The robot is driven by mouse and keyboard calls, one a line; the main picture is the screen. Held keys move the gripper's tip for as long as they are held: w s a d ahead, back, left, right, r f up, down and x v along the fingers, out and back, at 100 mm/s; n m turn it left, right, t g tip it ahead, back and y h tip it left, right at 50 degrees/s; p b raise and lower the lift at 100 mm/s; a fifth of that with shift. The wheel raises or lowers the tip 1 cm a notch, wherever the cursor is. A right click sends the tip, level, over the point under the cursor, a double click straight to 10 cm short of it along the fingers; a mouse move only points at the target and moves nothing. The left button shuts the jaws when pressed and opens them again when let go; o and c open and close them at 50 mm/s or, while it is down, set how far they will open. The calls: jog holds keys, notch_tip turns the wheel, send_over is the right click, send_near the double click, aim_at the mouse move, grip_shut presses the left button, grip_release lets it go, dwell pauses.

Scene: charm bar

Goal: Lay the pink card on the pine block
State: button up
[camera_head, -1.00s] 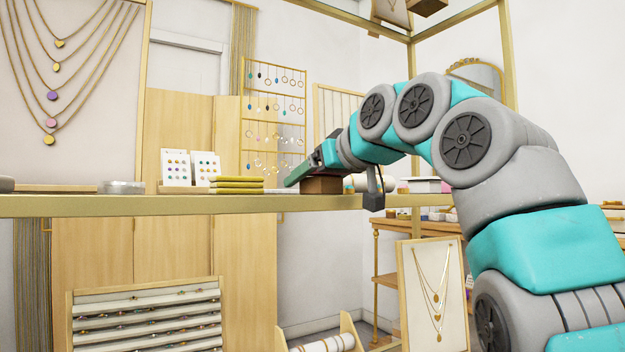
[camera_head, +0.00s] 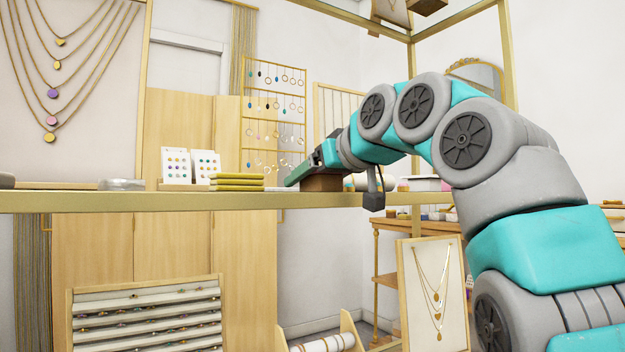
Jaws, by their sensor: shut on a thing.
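My gripper (camera_head: 299,174) reaches left low over the counter, at the end of my teal and grey arm. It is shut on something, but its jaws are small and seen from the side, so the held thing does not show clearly. A brown block (camera_head: 322,184) stands on the counter right beneath and beside my gripper. I cannot tell whether it is the pine block, or whether the gripper touches it. I cannot make out the pink card.
The counter (camera_head: 120,203) has a gold front edge. Left of my gripper are a stack of yellow-green pads (camera_head: 237,182) and earring cards (camera_head: 177,166). An earring rack (camera_head: 274,120) stands behind. The counter front between the pads and block is clear.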

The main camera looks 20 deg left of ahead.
jog(key=shift+f, duration=0.15)
jog(key=o, duration=1.2)
jog(key=shift+c, duration=0.2)
notch_tip(320, 180, up, 5)
jog(key=p, duration=0.4)
jog(key=shift+p, duration=0.4)
jog(key=shift+a+r+p, duration=0.1)
jog(key=shift+r+p, duration=0.3)
jog(key=shift+r, duration=0.25)
jog(key=shift+r+p, duration=0.5)
